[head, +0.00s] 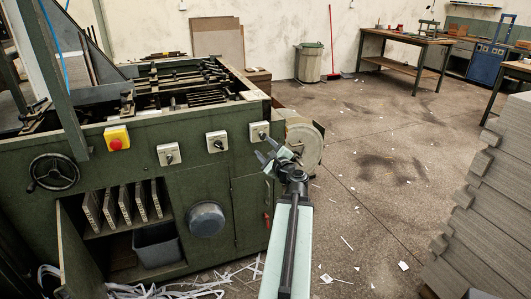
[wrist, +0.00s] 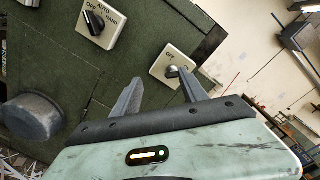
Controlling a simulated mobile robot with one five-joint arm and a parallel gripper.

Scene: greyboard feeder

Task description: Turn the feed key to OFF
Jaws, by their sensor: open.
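A white switch plate with a dark key or knob (wrist: 172,71) shows in the wrist view, just beyond my fingertips. The knob appears near the right fingertip; I cannot tell whether they touch. Its lettering is small, and I cannot read its setting surely. In the head view it is the rightmost plate (head: 259,132) on the green machine's front. I cannot tell from the lettering that it is the feed key. My gripper (head: 267,152) is open and empty in front of the machine's right corner. Its two spread fingers show in the wrist view (wrist: 160,82).
Another switch (wrist: 95,22) marked OFF, AUTO and HAND sits to the left. The machine front also has a red stop button (head: 117,140), a handwheel (head: 54,172) and a round drum (head: 206,219). Stacked grey board (head: 490,190) stands right; scrap-strewn floor lies between.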

